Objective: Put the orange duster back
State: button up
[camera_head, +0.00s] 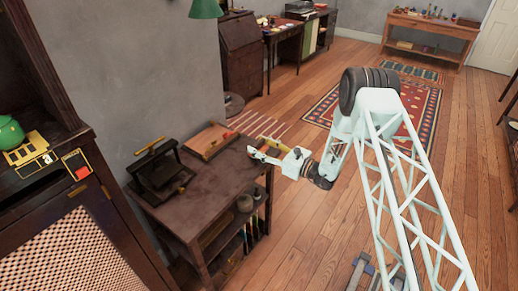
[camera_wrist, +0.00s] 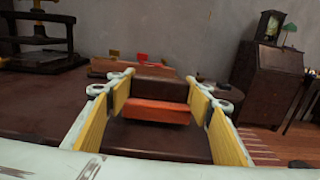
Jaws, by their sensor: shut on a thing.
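The orange duster (camera_wrist: 156,110) is between the yellow pads of my gripper (camera_wrist: 158,98) in the wrist view, with a dark brown block-like part above its orange face. My gripper is shut on it. In the head view my gripper (camera_head: 266,154) is at the right end of a dark wooden side table (camera_head: 200,196), low over or near the top; the exact gap is not clear. The duster is too small and too covered by the fingers to make out surely there.
A black press (camera_head: 160,172) stands on the table's left part, and a flat wooden box (camera_head: 208,141) lies at its back. Small round items and upright coloured items sit on shelves below. A cabinet with a green teapot (camera_head: 10,133) is at left. Open floor lies right.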

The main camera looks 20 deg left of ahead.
jog(key=shift+f, duration=0.4)
jog(key=shift+f, duration=0.2)
jog(key=o, duration=0.9)
jog(key=shift+o, duration=0.2)
jog(key=shift+r, duration=0.2)
jog(key=shift+d, duration=0.15)
jog(key=p+v, duration=0.1)
jog(key=v, duration=1)
jog(key=shift+d, duration=0.3)
jog(key=shift+s, duration=0.15)
jog(key=shift+r, duration=0.15)
